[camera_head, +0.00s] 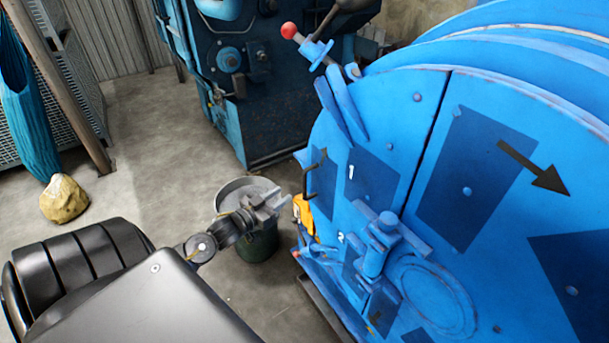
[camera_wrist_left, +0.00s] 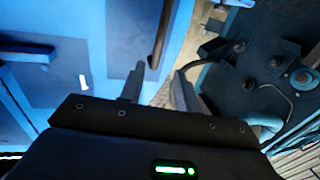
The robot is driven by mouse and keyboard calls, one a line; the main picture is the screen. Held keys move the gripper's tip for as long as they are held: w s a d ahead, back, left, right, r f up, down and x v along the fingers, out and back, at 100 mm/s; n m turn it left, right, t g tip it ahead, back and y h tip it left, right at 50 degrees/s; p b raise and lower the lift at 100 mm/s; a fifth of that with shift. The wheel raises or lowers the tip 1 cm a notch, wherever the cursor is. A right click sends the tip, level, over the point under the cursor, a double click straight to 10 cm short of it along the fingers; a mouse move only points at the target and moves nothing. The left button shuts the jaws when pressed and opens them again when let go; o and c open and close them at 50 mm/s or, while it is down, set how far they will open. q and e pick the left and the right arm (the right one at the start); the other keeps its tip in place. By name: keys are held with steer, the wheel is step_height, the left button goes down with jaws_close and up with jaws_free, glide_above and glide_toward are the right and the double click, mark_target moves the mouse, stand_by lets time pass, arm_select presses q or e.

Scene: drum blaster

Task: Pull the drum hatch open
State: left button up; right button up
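The large blue drum (camera_head: 500,90) fills the right side of the head view. Its hatch (camera_head: 385,125) is a blue panel with dark blue squares, left of a dark seam, and looks closed. A dark bar handle (camera_head: 309,180) stands on the hatch's left edge; in the left wrist view the handle (camera_wrist_left: 161,35) lies ahead of the fingers. My left gripper (camera_head: 279,200) is open, with its fingers apart in the left wrist view (camera_wrist_left: 158,84). It is just left of the handle in the head view. I cannot tell whether a finger touches it. My right gripper is not in view.
A bucket (camera_head: 258,243) stands on the floor below my left gripper. A blue machine (camera_head: 245,80) stands behind. A red-knobbed lever (camera_head: 290,31) rises near the drum's top edge. A tan rock-like lump (camera_head: 64,199) lies left on open concrete floor.

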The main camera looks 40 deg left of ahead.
arm_select(q)
steer(key=r, duration=0.1)
steer(key=p, duration=0.1)
glide_above(305, 196)
steer(key=shift+w+a+r, duration=0.1)
steer(key=shift+w+a, duration=0.15)
steer(key=shift+w, duration=0.1)
jaws_close()
stand_by(0.3)
